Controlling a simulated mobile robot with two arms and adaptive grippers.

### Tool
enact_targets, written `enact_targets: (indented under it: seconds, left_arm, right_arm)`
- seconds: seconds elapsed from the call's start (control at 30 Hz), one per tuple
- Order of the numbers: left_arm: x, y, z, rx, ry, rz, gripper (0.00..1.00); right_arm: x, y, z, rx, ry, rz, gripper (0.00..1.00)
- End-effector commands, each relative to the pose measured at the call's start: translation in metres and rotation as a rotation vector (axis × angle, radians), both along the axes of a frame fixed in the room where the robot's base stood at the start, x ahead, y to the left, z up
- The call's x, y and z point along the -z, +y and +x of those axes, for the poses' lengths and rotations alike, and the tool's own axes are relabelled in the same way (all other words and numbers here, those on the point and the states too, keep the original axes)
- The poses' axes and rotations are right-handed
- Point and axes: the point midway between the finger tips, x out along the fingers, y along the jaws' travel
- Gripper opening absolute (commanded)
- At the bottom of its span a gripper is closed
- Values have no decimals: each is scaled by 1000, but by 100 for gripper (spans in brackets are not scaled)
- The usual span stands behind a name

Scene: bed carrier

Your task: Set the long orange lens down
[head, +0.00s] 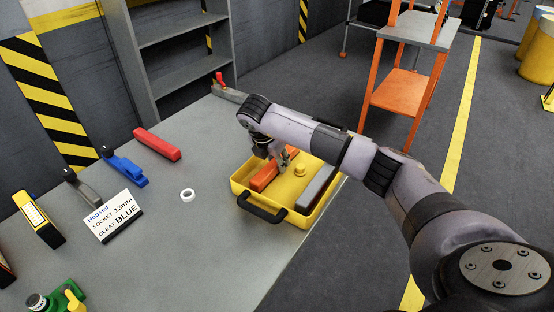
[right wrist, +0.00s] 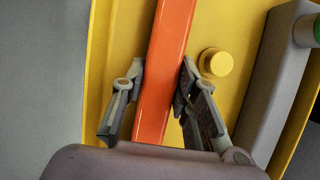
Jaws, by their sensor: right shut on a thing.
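The long orange lens (head: 264,177) is a straight orange bar inside the yellow tray (head: 240,196), along its left side. My right gripper (head: 282,160) is over the tray and shut on the lens. In the right wrist view the lens (right wrist: 172,28) runs between the two fingers of the gripper (right wrist: 162,75). From these views I cannot tell whether the lens touches the tray floor. My left gripper is not in view.
A round yellow knob (head: 299,169) and a grey bar (head: 316,188) are in the tray, right of the lens. A white ring (head: 188,195), a sign card (head: 113,217), a blue piece (head: 124,171) and a red bar (head: 157,144) are on the grey table (head: 190,245).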

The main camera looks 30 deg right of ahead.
Motion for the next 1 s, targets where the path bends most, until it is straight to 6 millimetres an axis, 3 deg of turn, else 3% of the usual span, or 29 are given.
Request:
enact_targets:
  seconds: [0.27, 0.3, 0.57, 0.83, 1.0]
  left_arm:
    - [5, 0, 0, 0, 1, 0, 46]
    - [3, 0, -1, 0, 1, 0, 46]
    - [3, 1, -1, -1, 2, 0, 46]
    - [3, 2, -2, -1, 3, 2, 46]
    - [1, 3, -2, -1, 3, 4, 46]
  right_arm:
    - [4, 0, 0, 1, -1, -1, 0]
    - [2, 0, 0, 1, -1, -1, 30]
    - [2, 0, 0, 1, -1, -1, 48]
    - [2, 0, 0, 1, -1, -1, 48]
    - [-9, 3, 0, -1, -4, 1, 48]
